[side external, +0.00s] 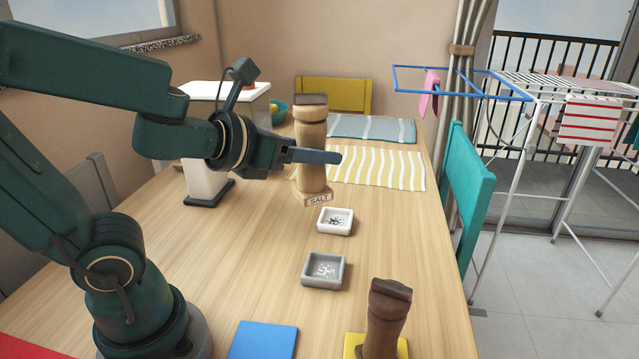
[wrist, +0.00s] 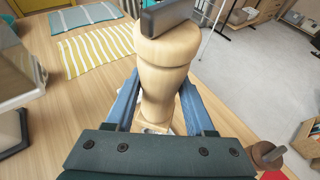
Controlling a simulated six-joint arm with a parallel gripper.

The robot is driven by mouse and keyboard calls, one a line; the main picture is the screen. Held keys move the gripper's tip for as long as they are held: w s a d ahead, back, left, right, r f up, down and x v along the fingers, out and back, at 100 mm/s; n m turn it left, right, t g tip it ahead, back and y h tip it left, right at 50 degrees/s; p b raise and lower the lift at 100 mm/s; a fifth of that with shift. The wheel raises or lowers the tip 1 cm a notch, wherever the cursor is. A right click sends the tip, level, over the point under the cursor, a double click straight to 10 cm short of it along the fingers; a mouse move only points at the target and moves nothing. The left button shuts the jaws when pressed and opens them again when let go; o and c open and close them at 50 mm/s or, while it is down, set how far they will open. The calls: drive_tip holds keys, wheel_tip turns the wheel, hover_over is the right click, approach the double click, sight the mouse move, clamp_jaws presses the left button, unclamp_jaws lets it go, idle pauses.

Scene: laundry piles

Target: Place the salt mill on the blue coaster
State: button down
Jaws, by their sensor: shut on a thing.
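The salt mill (side external: 312,175) is a light wooden mill with a dark top and a "SALT" label at its base. It stands upright in my grip, and in the side view I cannot tell whether its base touches the table. My gripper (side external: 318,156) is shut around its body. In the wrist view the mill (wrist: 165,60) fills the middle between my blue fingers (wrist: 158,103). The blue coaster (side external: 263,341) lies flat and empty at the front edge of the side view, nearer the camera than the mill.
A darker mill (side external: 386,318) stands on a yellow coaster (side external: 353,346) right of the blue one. A white dish (side external: 335,230) and a grey dish (side external: 310,284) lie between mill and coasters. A white appliance (side external: 204,183) stands behind my arm. Striped cloths (side external: 385,169) lie behind.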

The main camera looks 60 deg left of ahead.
drive_tip(key=shift+s+d+f+m+h, duration=0.1)
drive_tip(key=shift+d+f+m+h, duration=0.05)
drive_tip(key=shift+d+m+h, duration=0.4)
drive_tip(key=shift+d+f+m+h, duration=0.15)
drive_tip(key=shift+d+m+h, duration=0.15)
drive_tip(key=shift+d, duration=0.3)
